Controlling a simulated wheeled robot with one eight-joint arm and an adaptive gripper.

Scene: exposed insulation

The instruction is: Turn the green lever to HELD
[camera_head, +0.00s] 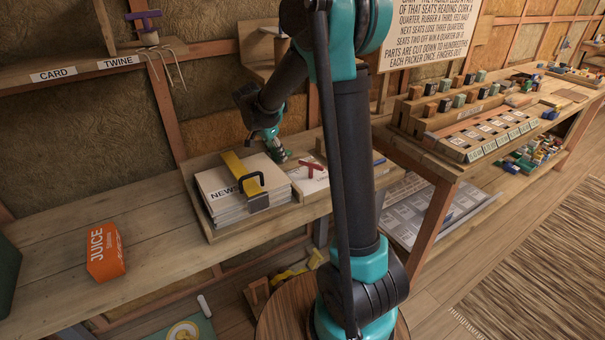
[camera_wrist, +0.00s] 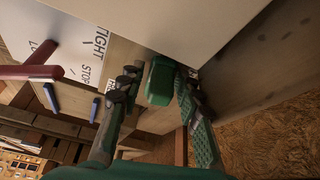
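The green lever (camera_wrist: 160,82) shows in the wrist view as a rounded green grip beside a large pale surface. My gripper (camera_wrist: 157,88) has one finger on each side of it. The fingers are spread, with a gap visible on the left; contact on the right is unclear. In the head view my gripper (camera_head: 274,150) is down at the bench behind the newspaper stack, and I cannot make out the green lever there. The HELD marking is not readable in either view.
A red lever (camera_head: 313,168) sits on a white plate right of the newspaper stack (camera_head: 228,192); it also shows in the wrist view (camera_wrist: 28,72). An orange juice carton (camera_head: 104,252) is at left. The bench between is clear.

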